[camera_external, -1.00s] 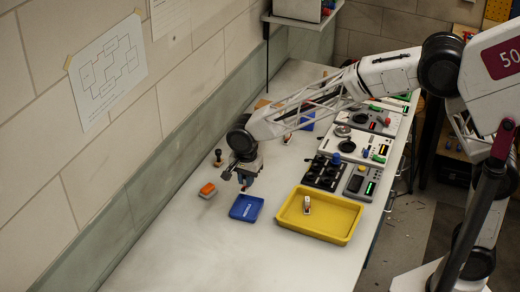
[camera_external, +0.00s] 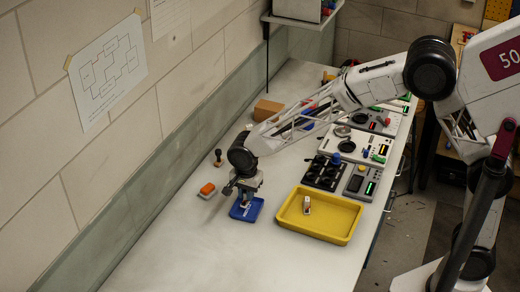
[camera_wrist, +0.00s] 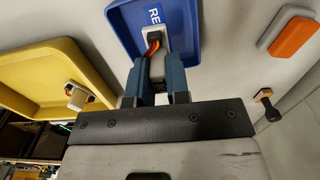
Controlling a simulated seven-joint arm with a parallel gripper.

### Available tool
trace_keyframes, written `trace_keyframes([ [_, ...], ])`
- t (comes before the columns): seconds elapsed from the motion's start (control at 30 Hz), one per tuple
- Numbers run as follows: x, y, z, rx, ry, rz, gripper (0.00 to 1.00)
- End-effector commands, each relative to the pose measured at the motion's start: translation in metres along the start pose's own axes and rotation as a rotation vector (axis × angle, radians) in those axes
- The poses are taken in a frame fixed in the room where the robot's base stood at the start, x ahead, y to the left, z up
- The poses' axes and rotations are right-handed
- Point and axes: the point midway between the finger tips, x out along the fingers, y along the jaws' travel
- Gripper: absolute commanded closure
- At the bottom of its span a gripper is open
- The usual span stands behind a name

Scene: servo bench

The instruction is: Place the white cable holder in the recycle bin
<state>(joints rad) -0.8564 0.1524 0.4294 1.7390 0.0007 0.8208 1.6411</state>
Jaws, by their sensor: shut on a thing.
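A second, similar white piece (camera_external: 307,205) stands in the yellow tray (camera_external: 340,238).
An orange-and-white block (camera_external: 207,189) and a dark stamp-like object (camera_external: 218,158) are left of the bin. Control boxes (camera_external: 322,172) line the right side behind the yellow tray. The front bench is clear.

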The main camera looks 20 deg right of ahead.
Motion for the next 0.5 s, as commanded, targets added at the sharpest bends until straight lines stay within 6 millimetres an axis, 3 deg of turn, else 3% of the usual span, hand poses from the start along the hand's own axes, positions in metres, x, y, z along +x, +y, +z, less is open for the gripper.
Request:
trace_keyframes([
  [0.17,0.003,0.000,0.000,0.000,0.000,0.000,1.00],
  [0.5,0.034,0.000,0.000,0.000,0.000,0.000,1.00],
])
